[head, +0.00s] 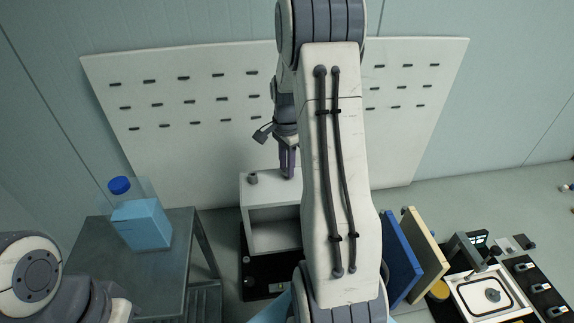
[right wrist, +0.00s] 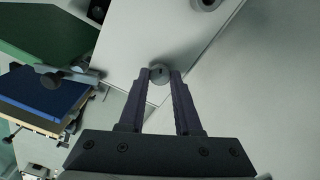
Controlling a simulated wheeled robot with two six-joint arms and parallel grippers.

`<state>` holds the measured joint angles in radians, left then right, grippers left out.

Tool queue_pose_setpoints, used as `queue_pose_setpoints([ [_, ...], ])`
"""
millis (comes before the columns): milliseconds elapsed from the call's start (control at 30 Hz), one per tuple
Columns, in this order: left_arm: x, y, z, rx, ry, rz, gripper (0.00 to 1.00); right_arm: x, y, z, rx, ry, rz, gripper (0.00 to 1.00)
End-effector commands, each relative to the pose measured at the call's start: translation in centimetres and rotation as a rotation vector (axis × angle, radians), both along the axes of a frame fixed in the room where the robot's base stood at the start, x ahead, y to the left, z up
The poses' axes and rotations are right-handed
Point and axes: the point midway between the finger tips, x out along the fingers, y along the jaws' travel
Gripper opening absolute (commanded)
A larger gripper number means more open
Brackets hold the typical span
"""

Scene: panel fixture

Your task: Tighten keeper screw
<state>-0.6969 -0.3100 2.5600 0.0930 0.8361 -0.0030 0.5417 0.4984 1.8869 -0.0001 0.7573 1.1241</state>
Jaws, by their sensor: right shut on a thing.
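The keeper screw (right wrist: 159,72) shows in the right wrist view as a small round grey head with a dark slot, at the top face of a white box-like fixture. My right gripper (right wrist: 160,76) has its two dark fingers closed on either side of the screw head. In the head view my right gripper (head: 288,172) points down at the top of the white fixture (head: 270,204), and my own arm hides part of the fixture. The screw is not visible there. My left gripper is not in view; only a part of my left arm shows at the lower left.
A grey knob (head: 253,178) stands on the fixture beside my right gripper. A slotted white panel (head: 190,110) stands behind. At left, a table (head: 178,262) holds a blue-capped bottle (head: 142,222). Blue (head: 400,262) and tan (head: 425,250) boards stand at right.

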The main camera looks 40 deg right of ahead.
Motion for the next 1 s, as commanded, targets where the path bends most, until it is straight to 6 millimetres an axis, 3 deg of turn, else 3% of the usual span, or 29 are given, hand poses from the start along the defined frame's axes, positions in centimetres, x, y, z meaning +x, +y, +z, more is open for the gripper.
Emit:
queue_pose_setpoints([
  [500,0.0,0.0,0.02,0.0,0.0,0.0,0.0,0.17,-0.1,0.21,-0.003,-0.007,-0.378,0.0],
  [1000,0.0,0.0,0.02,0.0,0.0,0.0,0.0,0.19,-0.1,0.22,-0.002,-0.008,-0.473,0.0],
])
